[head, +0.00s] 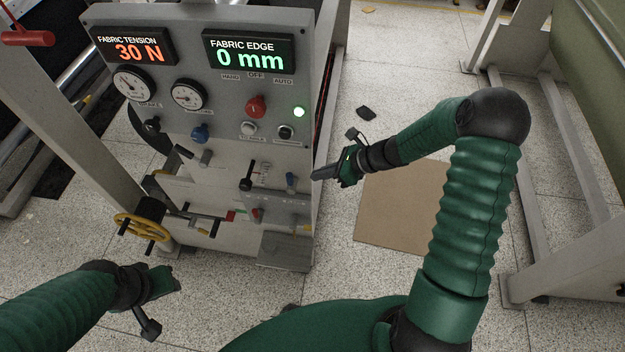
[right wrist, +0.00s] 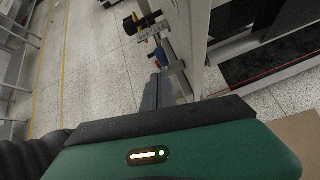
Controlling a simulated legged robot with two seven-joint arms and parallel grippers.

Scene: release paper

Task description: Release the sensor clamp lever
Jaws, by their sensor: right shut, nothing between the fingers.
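A grey control panel (head: 225,120) stands at the left centre. Low on its right side is a bracket (head: 275,203) with a small blue lever (head: 291,181), a black-knobbed lever (head: 247,178) and a red knob (head: 256,213). I cannot tell which of these is the sensor clamp lever. My right gripper (head: 318,174) is shut and empty, a little right of the blue lever and apart from it. In the right wrist view its fingers (right wrist: 163,92) point toward a blue part (right wrist: 161,57). My left gripper (head: 165,281) is low at the left, its jaws unclear.
The panel's displays read 30 N (head: 138,49) and 0 mm (head: 248,54). A yellow handwheel (head: 140,227) is at the left. A brown sheet (head: 400,205) lies on the floor under my right arm. Metal frame posts (head: 560,255) stand at the right.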

